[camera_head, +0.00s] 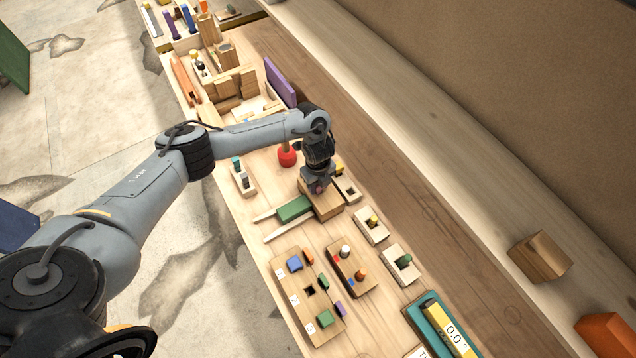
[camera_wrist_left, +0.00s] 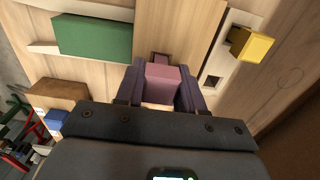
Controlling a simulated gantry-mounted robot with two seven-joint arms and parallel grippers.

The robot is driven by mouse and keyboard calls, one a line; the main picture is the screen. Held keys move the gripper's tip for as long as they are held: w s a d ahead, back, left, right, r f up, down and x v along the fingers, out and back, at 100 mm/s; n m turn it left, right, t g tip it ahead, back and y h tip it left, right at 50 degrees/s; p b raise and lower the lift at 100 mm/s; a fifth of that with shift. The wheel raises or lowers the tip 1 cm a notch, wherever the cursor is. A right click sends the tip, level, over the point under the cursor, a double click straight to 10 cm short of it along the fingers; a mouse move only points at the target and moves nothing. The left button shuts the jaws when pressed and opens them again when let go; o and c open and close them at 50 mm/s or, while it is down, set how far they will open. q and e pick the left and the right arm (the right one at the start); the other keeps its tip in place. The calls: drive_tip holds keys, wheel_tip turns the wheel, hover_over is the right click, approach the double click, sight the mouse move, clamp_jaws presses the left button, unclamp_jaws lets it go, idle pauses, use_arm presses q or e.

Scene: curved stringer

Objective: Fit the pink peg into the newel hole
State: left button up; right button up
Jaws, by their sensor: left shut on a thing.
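The pink peg (camera_wrist_left: 163,84) is between the two fingers of my left gripper (camera_head: 318,186), which is shut on it. In the head view only a small bit of the peg (camera_head: 319,188) shows below the jaws. The gripper is at a light wooden block (camera_head: 328,207), which looks like the newel. In the wrist view a small brownish-pink square (camera_wrist_left: 160,58) shows just beyond the peg; I cannot tell whether it is the hole. The peg's lower end is hidden, so I cannot tell whether it is inside the block. My right gripper is not in view.
A green block (camera_head: 294,208) lies between pale strips left of the wooden block. Small socket blocks with yellow (camera_head: 373,221) and green (camera_head: 404,261) pegs stand to the right. A red knob (camera_head: 287,156) is behind. Boards with coloured pieces (camera_head: 308,310) lie in front.

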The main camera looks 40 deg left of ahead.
use_arm(q)
drive_tip(key=shift+f, duration=0.35)
drive_tip(key=o, duration=1.1)
drive_tip(key=shift+r, duration=0.1)
drive_tip(key=shift+r, duration=0.45)
wheel_tip(320, 180, up, 10)
drive_tip(key=p, duration=0.2)
drive_tip(key=shift+f+p, duration=0.1)
drive_tip(key=shift+p, duration=0.2)
